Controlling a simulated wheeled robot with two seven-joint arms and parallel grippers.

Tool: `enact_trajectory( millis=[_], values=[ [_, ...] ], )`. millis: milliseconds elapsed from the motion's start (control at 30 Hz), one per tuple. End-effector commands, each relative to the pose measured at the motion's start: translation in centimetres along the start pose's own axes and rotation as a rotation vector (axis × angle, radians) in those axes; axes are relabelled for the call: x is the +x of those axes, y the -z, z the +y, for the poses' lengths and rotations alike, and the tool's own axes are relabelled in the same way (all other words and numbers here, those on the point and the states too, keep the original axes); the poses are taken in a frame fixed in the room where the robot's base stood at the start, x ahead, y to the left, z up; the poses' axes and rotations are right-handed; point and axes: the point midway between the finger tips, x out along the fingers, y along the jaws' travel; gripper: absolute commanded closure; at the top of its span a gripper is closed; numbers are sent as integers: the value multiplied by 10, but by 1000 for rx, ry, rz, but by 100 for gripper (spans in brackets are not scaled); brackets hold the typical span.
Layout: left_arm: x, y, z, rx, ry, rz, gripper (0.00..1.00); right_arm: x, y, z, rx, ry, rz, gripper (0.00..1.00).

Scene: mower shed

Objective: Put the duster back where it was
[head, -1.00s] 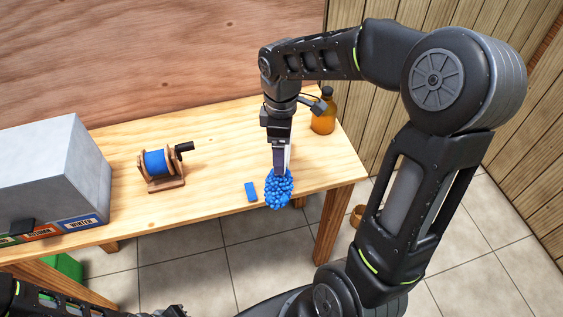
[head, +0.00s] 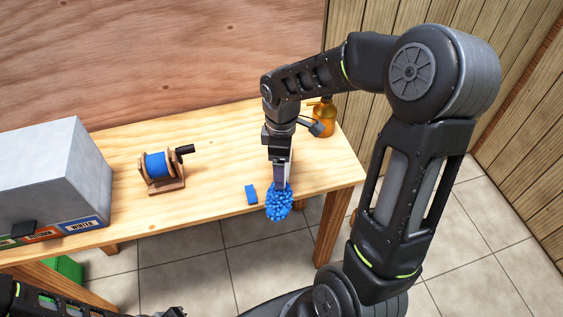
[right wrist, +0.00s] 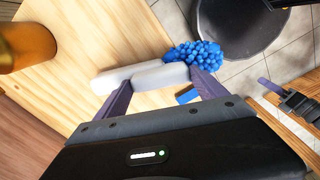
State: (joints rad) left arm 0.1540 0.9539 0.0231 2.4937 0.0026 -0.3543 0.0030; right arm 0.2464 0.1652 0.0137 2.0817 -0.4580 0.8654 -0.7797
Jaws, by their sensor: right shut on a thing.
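The duster has a blue, bobbly head (head: 279,203) and a pale handle (right wrist: 143,76). My right gripper (head: 281,181) is shut on the handle, which lies across between the fingers in the right wrist view. In the head view the blue head hangs below the gripper at the table's front edge, partly over the floor. I cannot tell whether it touches the table. My left gripper (head: 174,313) shows only in part at the bottom edge of the head view, and its jaws are unclear.
A small blue block (head: 251,194) lies on the wooden table (head: 215,150) just left of the duster. A reel with blue cord (head: 162,172) stands farther left, beside a grey box (head: 50,160). An amber bottle (head: 325,120) stands at the back right.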

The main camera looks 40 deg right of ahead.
Motion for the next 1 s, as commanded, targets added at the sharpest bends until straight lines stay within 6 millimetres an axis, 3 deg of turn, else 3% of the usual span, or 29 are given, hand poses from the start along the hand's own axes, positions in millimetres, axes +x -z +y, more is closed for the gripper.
enact_trajectory(
  millis=[100,133,333,767,1000],
  values=[
    [3,0,-1,0,-1,0,100,4,0,0,0,0,0,57],
    [3,0,-1,0,-1,1,100,4,0,0,0,0,0,18],
    [2,0,0,1,-1,1,100,3,0,0,-1,0,0,2],
    [0,0,0,0,0,0,100,-6,1,1,-1,-2,1,0],
    [2,0,-1,0,-1,1,100,-44,1,1,0,-5,3,0]
  ],
)
